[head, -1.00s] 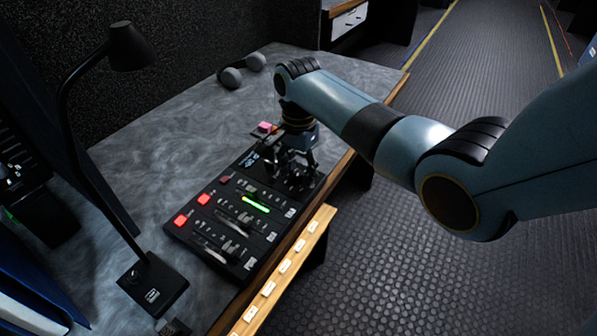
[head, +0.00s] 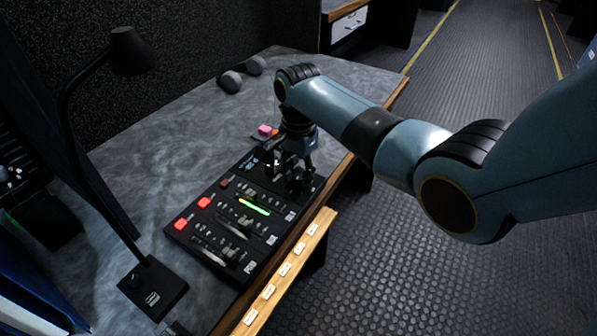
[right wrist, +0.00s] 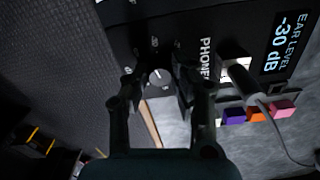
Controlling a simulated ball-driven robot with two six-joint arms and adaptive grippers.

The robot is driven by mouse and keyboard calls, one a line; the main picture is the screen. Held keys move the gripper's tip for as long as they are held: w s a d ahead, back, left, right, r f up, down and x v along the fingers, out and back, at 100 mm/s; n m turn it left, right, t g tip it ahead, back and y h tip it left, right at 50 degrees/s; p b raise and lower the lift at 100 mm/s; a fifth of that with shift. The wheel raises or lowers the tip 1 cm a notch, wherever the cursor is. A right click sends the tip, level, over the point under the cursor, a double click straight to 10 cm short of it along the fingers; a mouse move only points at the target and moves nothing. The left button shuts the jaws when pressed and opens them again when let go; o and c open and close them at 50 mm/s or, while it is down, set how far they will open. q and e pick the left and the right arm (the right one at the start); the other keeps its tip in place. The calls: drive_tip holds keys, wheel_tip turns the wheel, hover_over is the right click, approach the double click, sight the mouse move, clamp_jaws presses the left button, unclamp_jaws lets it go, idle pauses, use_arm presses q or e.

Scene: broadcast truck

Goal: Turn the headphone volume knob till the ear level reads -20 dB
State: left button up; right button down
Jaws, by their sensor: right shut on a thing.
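The headphone volume knob (right wrist: 158,77) is a small round dial with a pale pointer mark, beside the printed word PHONES in the right wrist view. My right gripper (right wrist: 160,92) is shut on it, with a dark finger on either side. The display (right wrist: 287,45) reads EAR LEVEL -30 dB. In the head view, my right gripper (head: 294,180) points down at the far right part of the black mixer panel (head: 237,262) and hides the knob there. My left gripper is not in view.
A plug (right wrist: 238,75) with a grey cable sits close to the fingers. Pink (right wrist: 283,108), orange and purple blocks lie beyond the panel. A desk lamp (head: 150,285) stands at the left, and grey headphones (head: 240,75) lie at the back.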

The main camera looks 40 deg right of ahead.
drive_tip(key=shift+r+m+p, duration=0.25)
drive_tip(key=shift+m+p, duration=0.95)
drive_tip(key=shift+p, duration=0.1)
drive_tip(key=m+p, duration=0.2)
drive_tip(key=shift+m, duration=0.3)
drive_tip(key=m+p, duration=0.2)
drive_tip(key=m, duration=0.1)
drive_tip(key=shift+f, duration=0.1)
drive_tip(key=shift+w+m+p, duration=0.1)
drive_tip(key=shift+m+p, duration=0.4)
drive_tip(key=shift+m, duration=1.2)
drive_tip(key=shift+f, duration=0.1)
drive_tip(key=c, duration=1.1)
unclamp_jaws()
